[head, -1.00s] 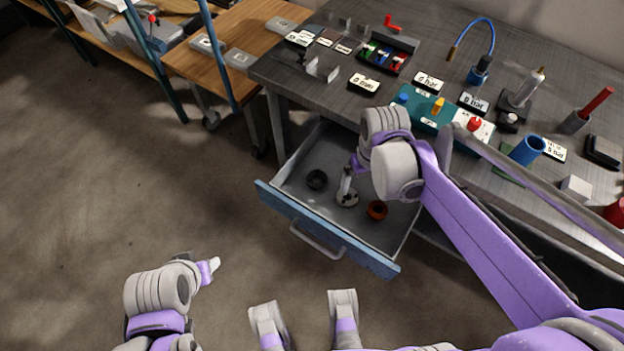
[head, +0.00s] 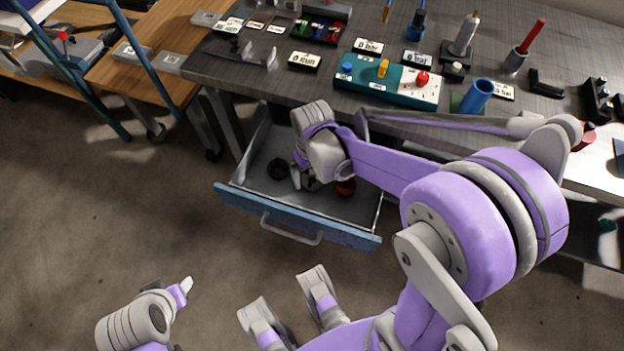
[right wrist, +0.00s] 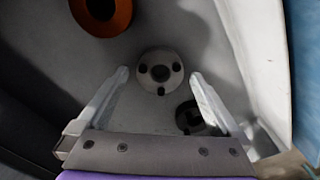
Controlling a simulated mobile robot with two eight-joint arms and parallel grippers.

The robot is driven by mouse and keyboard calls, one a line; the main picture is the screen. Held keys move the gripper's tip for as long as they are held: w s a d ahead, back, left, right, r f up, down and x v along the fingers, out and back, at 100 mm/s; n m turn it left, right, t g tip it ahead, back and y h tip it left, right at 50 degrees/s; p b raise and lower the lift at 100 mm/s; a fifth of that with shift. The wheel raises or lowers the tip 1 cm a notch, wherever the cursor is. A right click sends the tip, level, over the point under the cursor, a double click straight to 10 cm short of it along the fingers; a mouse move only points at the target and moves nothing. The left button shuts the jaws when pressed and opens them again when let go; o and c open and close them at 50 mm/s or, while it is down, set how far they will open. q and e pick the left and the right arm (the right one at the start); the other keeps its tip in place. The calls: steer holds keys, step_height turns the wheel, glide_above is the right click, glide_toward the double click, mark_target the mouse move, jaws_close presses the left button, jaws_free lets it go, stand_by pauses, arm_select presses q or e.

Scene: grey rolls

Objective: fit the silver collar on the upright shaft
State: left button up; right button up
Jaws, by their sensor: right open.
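The silver collar (right wrist: 160,68) lies flat on the floor of the open drawer, with a centre hole and small dark holes around it. In the head view the collar (head: 312,184) is partly hidden by my gripper. My right gripper (head: 298,178) reaches down into the drawer. In the right wrist view its two fingers (right wrist: 159,76) are apart, with the collar between their tips; I see no contact. A pale upright shaft (head: 466,36) stands on a dark base on the bench. My left gripper (head: 185,287) is at the lower left, away from everything; its jaw gap does not show.
The drawer (head: 300,218) also holds a black ring (head: 278,168) and an orange ring (head: 345,188), which flank the silver collar. On the bench are a teal button box (head: 360,90), a blue cup (head: 478,95) and a red rod (head: 532,36) in a holder. The floor at left is clear.

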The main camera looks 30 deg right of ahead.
steer(key=shift+f, duration=0.45)
steer(key=shift+c, duration=0.3)
jaws_close()
